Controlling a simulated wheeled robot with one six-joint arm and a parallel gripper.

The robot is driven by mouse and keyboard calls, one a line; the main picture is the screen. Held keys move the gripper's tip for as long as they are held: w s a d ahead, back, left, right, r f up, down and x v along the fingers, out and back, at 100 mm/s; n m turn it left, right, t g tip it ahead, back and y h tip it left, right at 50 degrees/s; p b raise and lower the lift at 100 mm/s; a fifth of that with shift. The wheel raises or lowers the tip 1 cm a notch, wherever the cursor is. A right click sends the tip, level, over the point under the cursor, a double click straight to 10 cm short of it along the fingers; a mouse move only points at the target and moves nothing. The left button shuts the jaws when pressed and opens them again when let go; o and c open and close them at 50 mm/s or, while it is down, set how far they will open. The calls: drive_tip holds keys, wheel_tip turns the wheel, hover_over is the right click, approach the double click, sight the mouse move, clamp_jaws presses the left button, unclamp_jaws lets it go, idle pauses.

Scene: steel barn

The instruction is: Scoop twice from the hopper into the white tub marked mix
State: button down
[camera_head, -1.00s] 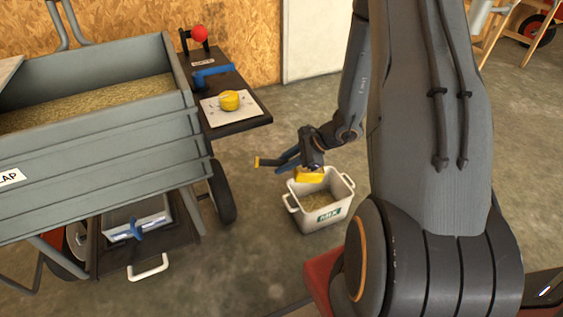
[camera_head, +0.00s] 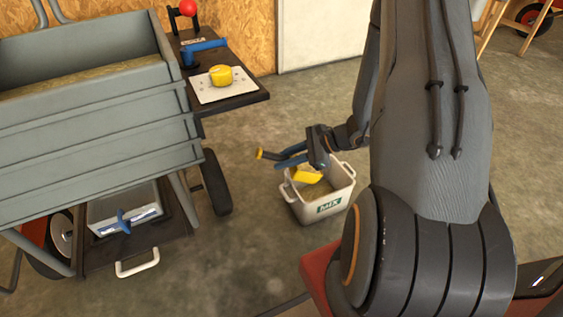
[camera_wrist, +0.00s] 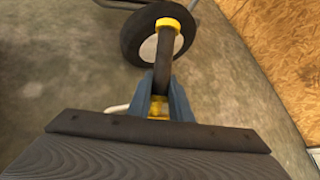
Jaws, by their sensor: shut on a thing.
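The grey hopper (camera_head: 90,130) stands at the left, with a strip of tan grain (camera_head: 85,80) showing over its near wall. The white tub marked mix (camera_head: 330,208) stands on the floor right of it; the scoop and gripper hide part of its inside. My gripper (camera_head: 300,157) is above the tub's far left side, shut on the dark handle of a yellow scoop (camera_head: 308,176). The scoop's head hangs tilted over the tub opening; I cannot tell whether it holds grain. In the wrist view the handle (camera_wrist: 165,58) stands between the blue fingers.
A dark side shelf holds a yellow round object (camera_head: 221,75) on a white perforated plate (camera_head: 232,91), a blue bar (camera_head: 204,52) and a red ball (camera_head: 188,7). A low shelf under the hopper carries a grey box (camera_head: 125,207). A wheel (camera_head: 215,183) stands between hopper and tub.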

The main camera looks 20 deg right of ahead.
drive_tip(key=shift+s+d+r+m+t+y+b, duration=0.2)
drive_tip(key=shift+d+r+t+y+b, duration=0.25)
drive_tip(key=shift+r+y, duration=0.45)
drive_tip(key=shift+s+d+r+m+t+y+b, duration=0.2)
drive_tip(key=shift+d+r+y+b, duration=0.25)
drive_tip(key=shift+d+r+y, duration=0.3)
drive_tip(key=s+d+r+m+t+y+b, duration=0.1)
drive_tip(key=d+r+t+y, duration=0.1)
drive_tip(key=d+r+y, duration=0.2)
drive_tip(key=shift+s+d+r+y, duration=0.15)
drive_tip(key=shift+s+d+y, duration=0.1)
drive_tip(key=shift+d+y, duration=0.35)
drive_tip(key=shift+t, duration=0.25)
drive_tip(key=shift+r, duration=0.15)
idle(0.4)
wheel_tip(320, 180, up, 7)
drive_tip(key=p, duration=0.6)
idle(0.4)
